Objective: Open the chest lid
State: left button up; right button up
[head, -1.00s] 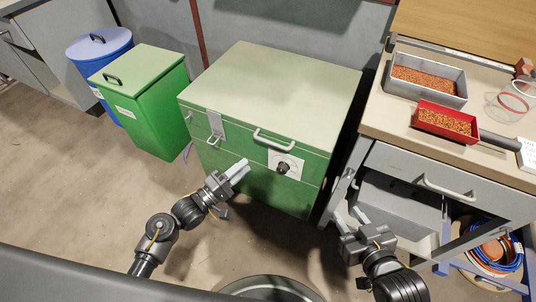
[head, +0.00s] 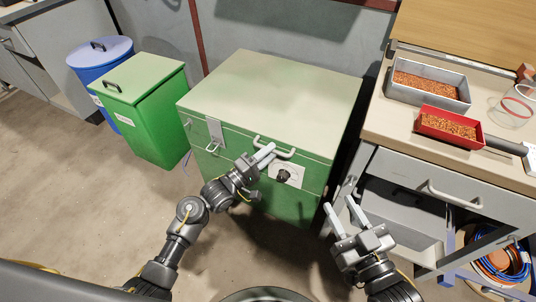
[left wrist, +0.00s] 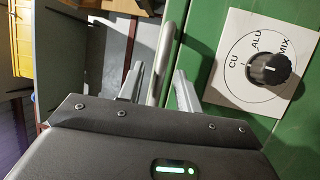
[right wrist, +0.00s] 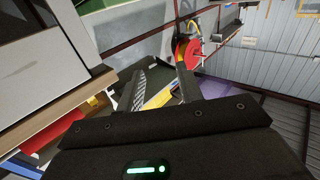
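The green chest (head: 240,165) stands on the floor in the middle of the head view, its pale lid (head: 275,90) closed. A bar handle (head: 273,143) is on the lid's front edge; it also shows in the left wrist view (left wrist: 165,50). My left gripper (head: 265,154) is at the handle, its fingers apart with the bar between them; I see gaps, so it is not clamped. A metal latch (head: 215,132) is on the front left. A dial (left wrist: 268,68) marked CU, ALU and MIX is on the front. My right gripper (head: 342,208) is open and empty, right of the chest.
A workbench (head: 390,122) with a grey tray (head: 430,98) and a red scoop (head: 448,142) of copper granules stands on the right. A green bin (head: 150,115) and a blue barrel (head: 90,62) stand left of the chest. The floor in front is partly clear.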

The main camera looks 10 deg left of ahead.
pick_arm(q)
grip_shut()
jog(key=shift+r, duration=0.1)
dwell(0.4)
